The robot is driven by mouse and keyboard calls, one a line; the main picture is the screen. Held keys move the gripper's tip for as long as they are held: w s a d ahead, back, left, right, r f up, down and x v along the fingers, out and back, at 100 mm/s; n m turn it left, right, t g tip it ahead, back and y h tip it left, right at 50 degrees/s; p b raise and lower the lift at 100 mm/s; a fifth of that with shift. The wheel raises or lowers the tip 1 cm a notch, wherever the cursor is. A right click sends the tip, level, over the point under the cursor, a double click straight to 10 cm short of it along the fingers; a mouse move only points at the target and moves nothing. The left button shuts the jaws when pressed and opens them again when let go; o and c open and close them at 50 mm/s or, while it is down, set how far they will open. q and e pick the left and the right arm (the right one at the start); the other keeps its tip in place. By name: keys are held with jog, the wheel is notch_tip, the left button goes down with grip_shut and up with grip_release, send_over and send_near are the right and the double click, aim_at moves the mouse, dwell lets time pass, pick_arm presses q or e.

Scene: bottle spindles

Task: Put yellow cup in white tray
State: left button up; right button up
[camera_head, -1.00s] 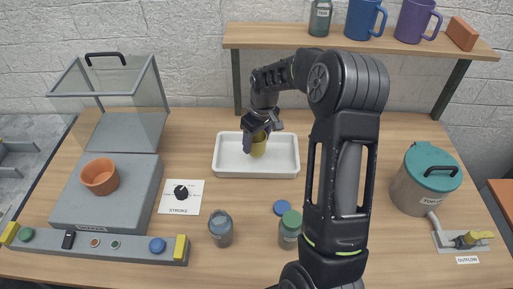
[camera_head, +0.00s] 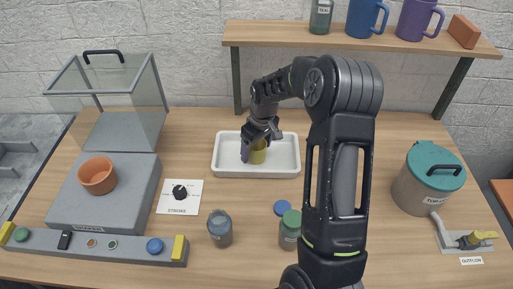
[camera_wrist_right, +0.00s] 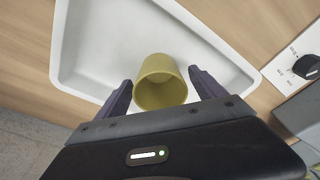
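The yellow cup (camera_head: 258,153) is inside the white tray (camera_head: 228,170), near its middle. The wrist view also shows the cup (camera_wrist_right: 160,82) against the white floor of the tray (camera_wrist_right: 100,50). My right gripper (camera_head: 261,146) reaches down over the tray. In the wrist view its fingers (camera_wrist_right: 161,84) stand on both sides of the cup, with small gaps visible, so it looks open around the cup. The gripper partly hides the cup in the head view. My left gripper is not in view.
A blue-grey jar (camera_head: 221,229), a green-lidded jar (camera_head: 290,230) and a blue disc (camera_head: 283,208) are in front of the tray. A stroke dial (camera_head: 180,192) and a grey machine with an orange pot (camera_head: 97,176) are left. A teal-lidded pot (camera_head: 428,182) is right. A shelf (camera_head: 350,42) with mugs spans behind.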

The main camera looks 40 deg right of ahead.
jog(key=shift+o, duration=0.4)
jog(key=shift+r, duration=0.3)
notch_tip(320, 180, up, 2)
jog(key=shift+s+r+p, duration=0.1)
jog(key=shift+r+p, duration=0.05)
jog(key=shift+p, duration=0.8)
notch_tip(320, 180, up, 9)
jog(key=s, duration=0.1)
jog(key=shift+s+r, duration=0.15)
jog(key=shift+s, duration=0.15)
